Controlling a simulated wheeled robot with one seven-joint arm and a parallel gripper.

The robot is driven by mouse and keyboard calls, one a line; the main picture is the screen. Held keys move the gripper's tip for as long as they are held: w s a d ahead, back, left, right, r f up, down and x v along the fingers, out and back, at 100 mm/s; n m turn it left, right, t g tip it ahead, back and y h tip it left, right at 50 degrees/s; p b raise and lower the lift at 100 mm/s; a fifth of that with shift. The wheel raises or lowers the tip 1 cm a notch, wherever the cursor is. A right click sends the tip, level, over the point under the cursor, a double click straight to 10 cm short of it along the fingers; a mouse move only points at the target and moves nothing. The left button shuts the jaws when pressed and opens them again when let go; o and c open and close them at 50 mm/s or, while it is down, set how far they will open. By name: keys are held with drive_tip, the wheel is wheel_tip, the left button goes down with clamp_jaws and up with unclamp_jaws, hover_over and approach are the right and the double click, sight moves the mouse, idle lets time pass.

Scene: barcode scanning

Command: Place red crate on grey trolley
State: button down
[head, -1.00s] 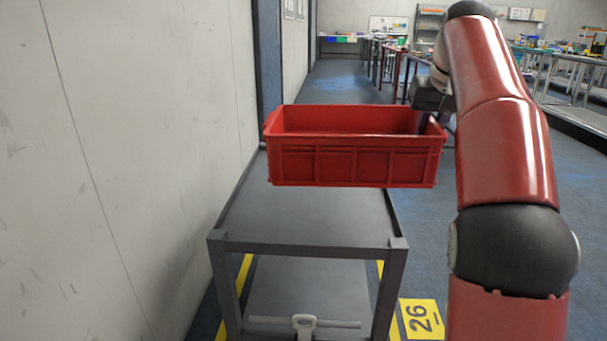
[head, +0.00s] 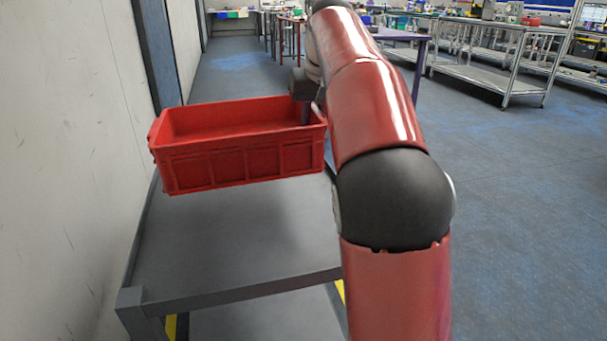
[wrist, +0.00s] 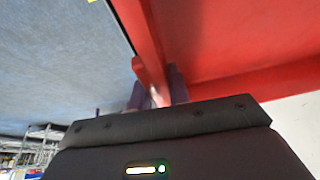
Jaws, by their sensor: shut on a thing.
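The red crate (head: 240,160) is an open-topped box, seen in the head view above the rear part of the grey trolley's top. My gripper (head: 306,112) is shut on the crate's right wall; my arm hides part of that side. In the wrist view my gripper (wrist: 155,90) has a finger on each side of the crate's wall (wrist: 145,40), with the crate's inside at the right. The grey trolley (head: 240,240) stands below, with a flat top and raised edges. The crate appears to hang above it; the exact gap is hard to tell.
A pale wall (head: 60,150) runs close along the trolley's left side. Open blue floor (head: 520,220) lies to the right. Metal tables (head: 505,65) with various items stand in the back right.

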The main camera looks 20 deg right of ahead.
wheel_tip(320, 180, down, 11)
drive_tip(key=b, duration=0.3)
drive_tip(key=c, duration=1.3)
unclamp_jaws()
drive_tip(key=shift+f, duration=0.1)
